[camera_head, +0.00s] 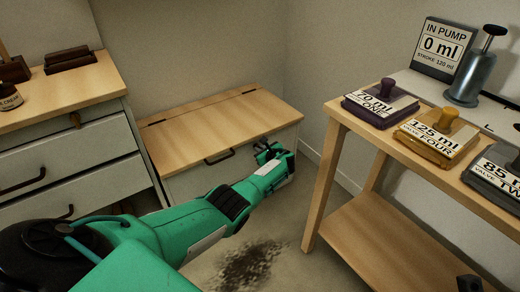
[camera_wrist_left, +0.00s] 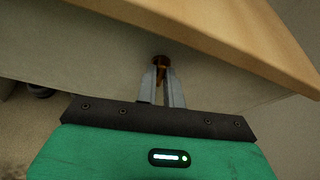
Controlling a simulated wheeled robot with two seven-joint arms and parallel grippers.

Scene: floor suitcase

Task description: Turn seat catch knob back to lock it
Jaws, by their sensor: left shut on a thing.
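The seat is a low box with a hinged wooden lid (camera_head: 215,132), which lies closed, with a dark handle (camera_head: 219,158) at its front. My left gripper (camera_head: 268,152) is at the right end of the seat's front, just below the lid edge. In the left wrist view the two fingers (camera_wrist_left: 162,88) are shut on a small brown catch knob (camera_wrist_left: 160,61) under the overhanging lid (camera_wrist_left: 235,35). The fingers partly cover the knob, so its turned angle is hard to tell. In the head view the gripper hides the knob. My right gripper is not in view.
A wooden table (camera_head: 330,118) with labelled blocks (camera_head: 438,132) and a pump (camera_head: 474,75) stands at right. A dark stain (camera_head: 248,264) marks the open floor between.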

